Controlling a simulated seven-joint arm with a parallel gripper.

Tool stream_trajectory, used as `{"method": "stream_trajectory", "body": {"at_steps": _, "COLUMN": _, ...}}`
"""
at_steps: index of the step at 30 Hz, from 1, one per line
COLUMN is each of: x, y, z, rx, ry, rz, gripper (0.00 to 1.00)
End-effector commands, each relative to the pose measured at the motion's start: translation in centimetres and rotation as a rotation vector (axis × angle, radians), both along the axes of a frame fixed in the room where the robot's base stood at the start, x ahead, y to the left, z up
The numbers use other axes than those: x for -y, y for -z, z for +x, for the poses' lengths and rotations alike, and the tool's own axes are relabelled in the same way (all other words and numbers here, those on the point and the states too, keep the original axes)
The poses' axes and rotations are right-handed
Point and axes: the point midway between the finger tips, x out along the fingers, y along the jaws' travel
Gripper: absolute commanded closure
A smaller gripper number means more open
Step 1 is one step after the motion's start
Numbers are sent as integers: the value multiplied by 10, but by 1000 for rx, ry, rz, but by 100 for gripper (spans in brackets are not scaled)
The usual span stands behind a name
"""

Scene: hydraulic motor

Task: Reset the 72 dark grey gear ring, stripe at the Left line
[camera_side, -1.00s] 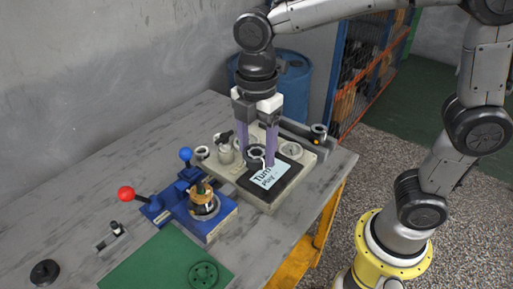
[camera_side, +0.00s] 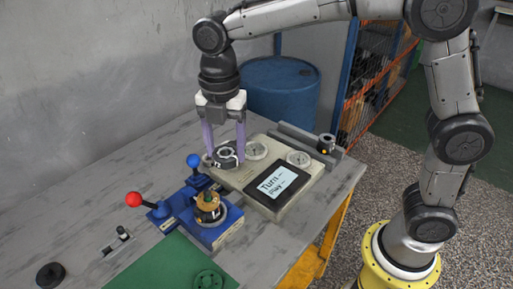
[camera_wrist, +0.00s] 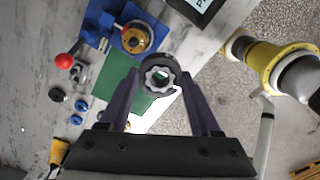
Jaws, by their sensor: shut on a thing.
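My gripper (camera_side: 224,157) is shut on the dark grey gear ring (camera_side: 227,154), one purple finger on each side. The ring is held over the left part of the pale tester box (camera_side: 259,209); I cannot tell whether it touches the box. White marks show on the ring in the side view, but I cannot tell which is the stripe. The wrist view shows the ring's toothed inner hole (camera_wrist: 148,77) between the fingertips. I cannot make out the Left line. The box has a dark-framed screen (camera_side: 272,184) and two round dials, one at the right (camera_side: 299,158).
A blue fixture (camera_side: 216,237) holding a brass-coloured part stands left of the tester box. Its levers have a red ball (camera_side: 133,199) and a blue ball (camera_side: 193,160). A green mat (camera_side: 165,262) lies in front. A small grey cylinder (camera_side: 326,143) stands at the back right.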

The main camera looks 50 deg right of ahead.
Motion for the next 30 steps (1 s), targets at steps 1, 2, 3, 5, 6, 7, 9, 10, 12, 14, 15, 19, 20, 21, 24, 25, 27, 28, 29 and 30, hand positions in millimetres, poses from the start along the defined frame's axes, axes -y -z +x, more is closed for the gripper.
{"method": "stream_trajectory", "body": {"at_steps": 1, "x": -6, "y": 9, "z": 14, "rx": -3, "ry": -47, "rz": -1, "gripper": 100}}
{"method": "stream_trajectory", "body": {"at_steps": 2, "x": -9, "y": 13, "z": 21, "rx": -2, "ry": -75, "rz": -1, "gripper": 100}}
{"method": "stream_trajectory", "body": {"at_steps": 3, "x": -13, "y": 20, "z": 30, "rx": -2, "ry": -103, "rz": -1, "gripper": 100}}
{"method": "stream_trajectory", "body": {"at_steps": 5, "x": -17, "y": 30, "z": 41, "rx": -2, "ry": -135, "rz": 0, "gripper": 100}}
{"method": "stream_trajectory", "body": {"at_steps": 6, "x": -19, "y": 37, "z": 46, "rx": -2, "ry": -146, "rz": 0, "gripper": 100}}
{"method": "stream_trajectory", "body": {"at_steps": 7, "x": -21, "y": 42, "z": 50, "rx": -1, "ry": -150, "rz": -1, "gripper": 100}}
{"method": "stream_trajectory", "body": {"at_steps": 9, "x": -23, "y": 53, "z": 55, "rx": -1, "ry": -149, "rz": -1, "gripper": 100}}
{"method": "stream_trajectory", "body": {"at_steps": 10, "x": -23, "y": 56, "z": 56, "rx": 1, "ry": -149, "rz": 0, "gripper": 100}}
{"method": "stream_trajectory", "body": {"at_steps": 12, "x": -23, "y": 62, "z": 56, "rx": 2, "ry": -148, "rz": 1, "gripper": 100}}
{"method": "stream_trajectory", "body": {"at_steps": 14, "x": -23, "y": 66, "z": 56, "rx": 3, "ry": -147, "rz": 1, "gripper": 100}}
{"method": "stream_trajectory", "body": {"at_steps": 15, "x": -23, "y": 68, "z": 56, "rx": 2, "ry": -147, "rz": 1, "gripper": 100}}
{"method": "stream_trajectory", "body": {"at_steps": 19, "x": -23, "y": 76, "z": 56, "rx": 3, "ry": -146, "rz": 1, "gripper": 100}}
{"method": "stream_trajectory", "body": {"at_steps": 20, "x": -23, "y": 78, "z": 56, "rx": 2, "ry": -146, "rz": 1, "gripper": 100}}
{"method": "stream_trajectory", "body": {"at_steps": 21, "x": -23, "y": 81, "z": 55, "rx": 1, "ry": -146, "rz": 0, "gripper": 100}}
{"method": "stream_trajectory", "body": {"at_steps": 24, "x": -23, "y": 88, "z": 55, "rx": 1, "ry": -146, "rz": 0, "gripper": 100}}
{"method": "stream_trajectory", "body": {"at_steps": 25, "x": -23, "y": 90, "z": 55, "rx": 1, "ry": -146, "rz": 0, "gripper": 100}}
{"method": "stream_trajectory", "body": {"at_steps": 27, "x": -23, "y": 94, "z": 55, "rx": 1, "ry": -146, "rz": 0, "gripper": 100}}
{"method": "stream_trajectory", "body": {"at_steps": 28, "x": -23, "y": 95, "z": 56, "rx": 2, "ry": -146, "rz": 1, "gripper": 100}}
{"method": "stream_trajectory", "body": {"at_steps": 29, "x": -23, "y": 96, "z": 56, "rx": 3, "ry": -146, "rz": 1, "gripper": 100}}
{"method": "stream_trajectory", "body": {"at_steps": 30, "x": -23, "y": 97, "z": 56, "rx": 3, "ry": -146, "rz": 1, "gripper": 100}}
